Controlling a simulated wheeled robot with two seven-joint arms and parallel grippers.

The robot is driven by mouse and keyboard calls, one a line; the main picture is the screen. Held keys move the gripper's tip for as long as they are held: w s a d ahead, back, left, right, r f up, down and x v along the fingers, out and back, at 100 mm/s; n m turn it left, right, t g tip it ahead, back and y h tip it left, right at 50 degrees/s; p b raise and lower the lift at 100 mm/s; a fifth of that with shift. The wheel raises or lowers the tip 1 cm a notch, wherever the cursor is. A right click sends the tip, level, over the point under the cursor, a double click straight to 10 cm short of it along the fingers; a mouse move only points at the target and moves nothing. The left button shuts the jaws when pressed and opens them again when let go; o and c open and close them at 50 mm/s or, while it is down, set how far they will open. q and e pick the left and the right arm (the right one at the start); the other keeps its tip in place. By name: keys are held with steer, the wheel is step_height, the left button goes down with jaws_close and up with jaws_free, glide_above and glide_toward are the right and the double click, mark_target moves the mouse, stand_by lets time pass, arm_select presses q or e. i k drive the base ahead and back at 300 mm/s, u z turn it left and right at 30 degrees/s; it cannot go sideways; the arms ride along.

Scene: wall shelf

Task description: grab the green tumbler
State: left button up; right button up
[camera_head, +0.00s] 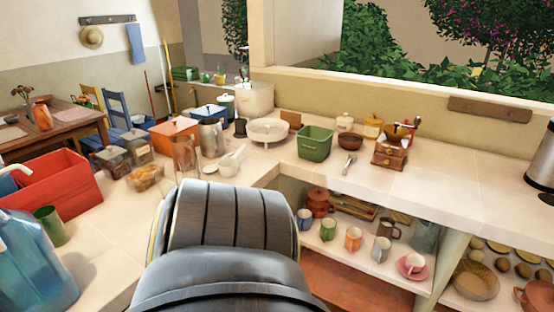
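The green tumbler (50,225) stands upright on the counter at the lower left. It is between the blue water jug (35,265) and the red box (62,182), with the jug partly in front of its left side. One of my grey arm links fills the lower middle of the view, to the right of the tumbler and apart from it. Neither gripper's fingers can be seen, so their opening and position relative to the tumbler are hidden.
Jars (113,160) and clear glasses (185,155) stand behind my arm. A green basket (314,143) and a small wooden grinder (390,153) are on the back counter. Mugs (353,238) stand on the shelf below. The counter right of the tumbler looks clear up to my arm.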

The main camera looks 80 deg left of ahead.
mark_target(48, 216)
steer(key=u, duration=3.8)
